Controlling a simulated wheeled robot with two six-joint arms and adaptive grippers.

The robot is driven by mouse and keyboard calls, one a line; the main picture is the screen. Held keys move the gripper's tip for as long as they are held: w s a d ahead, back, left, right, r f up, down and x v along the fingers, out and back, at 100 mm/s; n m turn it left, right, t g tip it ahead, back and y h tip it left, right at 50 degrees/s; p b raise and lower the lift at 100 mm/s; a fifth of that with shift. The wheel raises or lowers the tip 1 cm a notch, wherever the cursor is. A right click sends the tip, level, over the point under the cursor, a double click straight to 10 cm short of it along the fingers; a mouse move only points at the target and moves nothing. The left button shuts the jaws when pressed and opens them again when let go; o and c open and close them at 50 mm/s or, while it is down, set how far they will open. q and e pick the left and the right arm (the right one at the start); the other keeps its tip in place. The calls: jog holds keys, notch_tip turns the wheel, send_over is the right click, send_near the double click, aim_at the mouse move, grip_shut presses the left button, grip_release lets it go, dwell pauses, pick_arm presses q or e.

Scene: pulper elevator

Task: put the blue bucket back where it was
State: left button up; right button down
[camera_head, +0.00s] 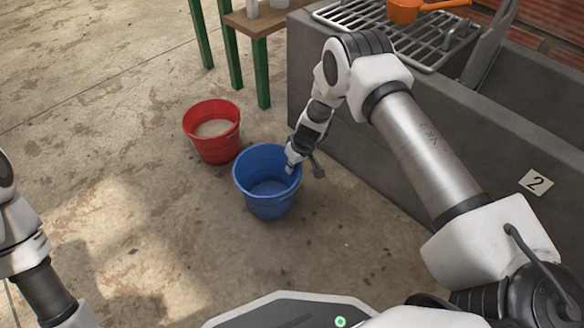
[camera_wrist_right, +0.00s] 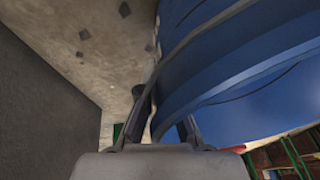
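The blue bucket (camera_head: 268,200) stands upright on the concrete floor in the middle of the head view. It looks empty inside. My right gripper (camera_head: 305,169) is at the bucket's right rim, pointing down. One finger is over the inside of the rim and the other is outside, apart from the wall. In the right wrist view the blue bucket (camera_wrist_right: 240,70) fills the upper right, and its rim passes between the fingers of my right gripper (camera_wrist_right: 163,112). My left arm shows at the left edge; its gripper is out of the picture.
A red bucket (camera_head: 213,140) with pale contents stands just behind and left of the blue one. A grey concrete trough (camera_head: 420,140) with a metal grate (camera_head: 400,35) runs along the right. A green-legged wooden table (camera_head: 262,22) is at the back. Floor to the left is clear.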

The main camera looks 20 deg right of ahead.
jog(key=shift+f, duration=0.2)
jog(key=c, duration=1.3)
grip_release()
jog(key=shift+r, duration=0.15)
jog(key=shift+r, duration=0.3)
jog(key=p+v, duration=0.6)
jog(key=v, duration=0.5)
jog(key=s+f+m+g+h, duration=0.1)
jog(key=s+f, duration=0.2)
jog(key=s, duration=0.6)
jog(key=s+f+g+h, duration=0.1)
jog(key=s+f, duration=0.2)
jog(key=s, duration=0.6)
jog(key=s+a, duration=0.1)
jog(key=s, duration=0.4)
jog(key=s+a+r+m, duration=0.1)
jog(key=s, duration=0.5)
jog(key=s+m, duration=0.1)
jog(key=s, duration=0.4)
jog(key=shift+s+a+r, duration=0.15)
jog(key=shift+a+r, duration=0.25)
